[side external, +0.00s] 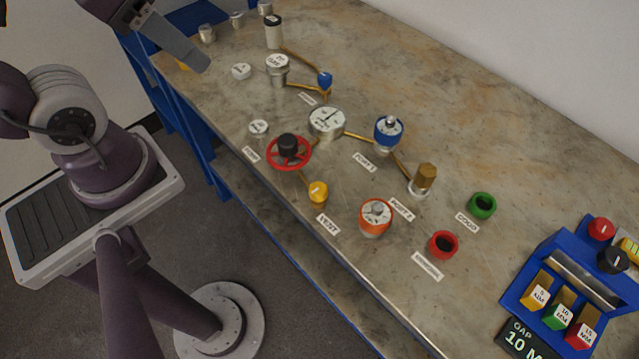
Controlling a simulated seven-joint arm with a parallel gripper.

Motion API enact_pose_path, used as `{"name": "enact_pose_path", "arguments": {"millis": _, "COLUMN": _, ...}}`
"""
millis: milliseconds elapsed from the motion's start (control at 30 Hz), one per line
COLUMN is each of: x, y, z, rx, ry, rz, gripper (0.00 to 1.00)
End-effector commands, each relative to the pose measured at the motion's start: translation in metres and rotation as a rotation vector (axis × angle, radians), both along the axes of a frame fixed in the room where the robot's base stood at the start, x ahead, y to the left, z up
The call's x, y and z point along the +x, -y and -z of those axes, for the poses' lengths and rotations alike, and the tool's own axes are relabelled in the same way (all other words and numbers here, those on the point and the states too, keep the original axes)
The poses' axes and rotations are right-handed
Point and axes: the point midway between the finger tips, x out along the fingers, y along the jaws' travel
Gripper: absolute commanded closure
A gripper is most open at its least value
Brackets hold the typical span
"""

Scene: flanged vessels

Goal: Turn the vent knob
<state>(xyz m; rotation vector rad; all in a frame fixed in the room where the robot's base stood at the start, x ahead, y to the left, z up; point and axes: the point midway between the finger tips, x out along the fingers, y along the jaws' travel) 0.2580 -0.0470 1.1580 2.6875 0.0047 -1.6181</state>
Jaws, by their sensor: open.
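The vent knob is a small yellow knob (318,190) on the bench, just above a white label reading VENT (328,224). A brass-coloured pipe runs from it up toward a red handwheel (289,152) with a black hub. My gripper (199,62) is at the top left, over the far left part of the bench. It is open and well apart from the yellow knob, with nothing seen in it. Its upper part is cut off by the frame edge, and the two fingers cannot be told apart clearly.
A round gauge (327,122), a blue-topped fitting (388,133) and an orange dial (375,217) stand around the knob. Green (482,205) and red (444,244) rings lie to the right. A blue rack (565,285) holds labelled blocks. The bench's front edge is close below the knob.

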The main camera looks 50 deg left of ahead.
Motion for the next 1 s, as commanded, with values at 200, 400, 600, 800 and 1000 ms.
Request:
{"name": "enact_pose_path", "arguments": {"millis": 200, "x": 0.06, "y": 0.016, "z": 0.03, "rx": -0.077, "ry": -0.223, "rz": -0.162, "gripper": 0.47}}
{"name": "enact_pose_path", "arguments": {"millis": 400, "x": 0.123, "y": 0.049, "z": 0.115, "rx": -0.207, "ry": -0.514, "rz": -0.41, "gripper": 0.47}}
{"name": "enact_pose_path", "arguments": {"millis": 600, "x": 0.141, "y": 0.083, "z": 0.204, "rx": -0.314, "ry": -0.754, "rz": -0.643, "gripper": 0.47}}
{"name": "enact_pose_path", "arguments": {"millis": 800, "x": 0.139, "y": 0.097, "z": 0.237, "rx": -0.346, "ry": -0.835, "rz": -0.729, "gripper": 0.47}}
{"name": "enact_pose_path", "arguments": {"millis": 1000, "x": 0.128, "y": 0.107, "z": 0.272, "rx": -0.345, "ry": -0.838, "rz": -0.729, "gripper": 0.47}}
